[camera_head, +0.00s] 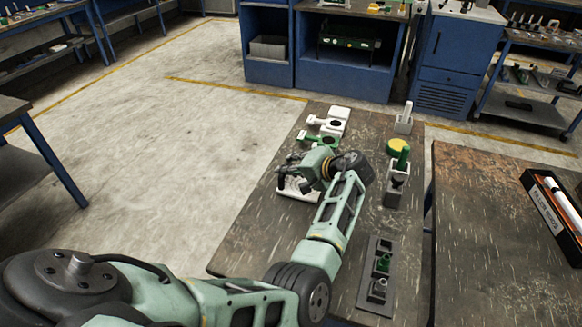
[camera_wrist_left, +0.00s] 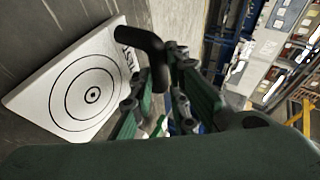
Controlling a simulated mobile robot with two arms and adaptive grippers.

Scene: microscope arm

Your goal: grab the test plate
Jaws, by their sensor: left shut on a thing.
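The test plate (camera_wrist_left: 88,92) is a white square with black concentric rings and a bent black handle (camera_wrist_left: 150,50), seen in the left wrist view. In the head view the plate (camera_head: 297,188) shows as a white patch on the wooden table, partly hidden under my left gripper (camera_head: 287,168). The fingers of my left gripper (camera_wrist_left: 155,95) are shut on the black handle in the wrist view. I cannot tell whether the plate touches the table. My right gripper is not in view.
White and green parts (camera_head: 319,139) stand behind the gripper on the table (camera_head: 250,245). A second table (camera_head: 480,230) holds a long box (camera_head: 548,205).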

